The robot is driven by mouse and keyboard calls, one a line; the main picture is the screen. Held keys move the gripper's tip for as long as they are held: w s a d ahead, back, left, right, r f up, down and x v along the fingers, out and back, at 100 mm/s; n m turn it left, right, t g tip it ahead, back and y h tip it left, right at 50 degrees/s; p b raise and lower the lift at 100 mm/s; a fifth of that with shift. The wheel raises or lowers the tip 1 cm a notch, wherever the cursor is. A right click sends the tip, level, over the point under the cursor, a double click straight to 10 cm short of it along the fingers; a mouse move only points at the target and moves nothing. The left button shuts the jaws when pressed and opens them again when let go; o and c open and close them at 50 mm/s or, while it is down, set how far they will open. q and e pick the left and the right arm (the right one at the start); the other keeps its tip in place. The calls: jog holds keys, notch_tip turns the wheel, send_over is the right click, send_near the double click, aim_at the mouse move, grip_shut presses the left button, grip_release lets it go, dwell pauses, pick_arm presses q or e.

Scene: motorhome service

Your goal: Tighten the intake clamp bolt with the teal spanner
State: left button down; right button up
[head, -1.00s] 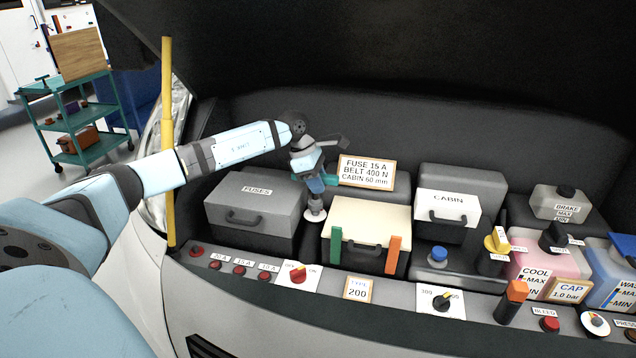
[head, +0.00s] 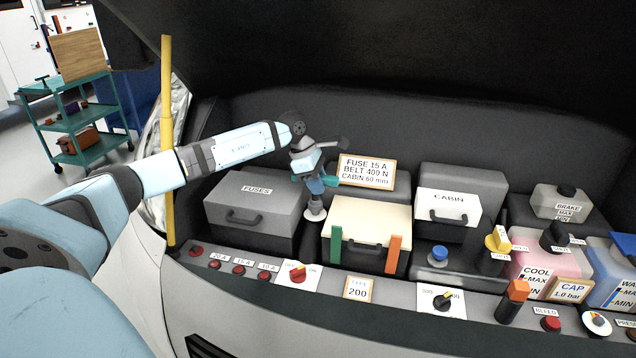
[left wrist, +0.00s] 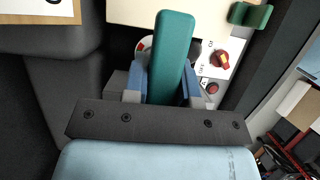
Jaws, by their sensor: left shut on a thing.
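My left gripper (head: 316,184) is between the fuse box and the cream-lidded box, pointing down. It is shut on the teal spanner (left wrist: 172,52), whose handle shows between the two blue fingers in the left wrist view. In the head view only a small teal part of the spanner (head: 330,181) shows beside the fingers. Below the gripper is a grey post on a round white base (head: 313,215), where the clamp bolt seems to be. The bolt head is hidden, so I cannot tell how the spanner sits on it. My right gripper is not in view.
The grey fuse box (head: 255,205) stands close left of the gripper. The cream-lidded box (head: 370,220) with green and orange clips stands close right. A sign (head: 366,171) is just behind. A yellow prop rod (head: 168,140) stands at the left. Knobs and red buttons line the front edge.

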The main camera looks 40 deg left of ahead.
pick_arm(q)
jog(key=shift+f+b, duration=0.55)
jog(key=shift+f, duration=0.4)
jog(key=shift+m+g+b, duration=0.3)
jog(key=shift+m+b, duration=0.2)
jog(key=shift+m, duration=0.7)
jog(key=shift+s+m+g+h+b, duration=0.1)
jog(key=shift+m+g+h+b, duration=0.25)
jog(key=shift+m, duration=0.25)
jog(key=shift+m+g, duration=0.25)
jog(key=shift+m, duration=0.35)
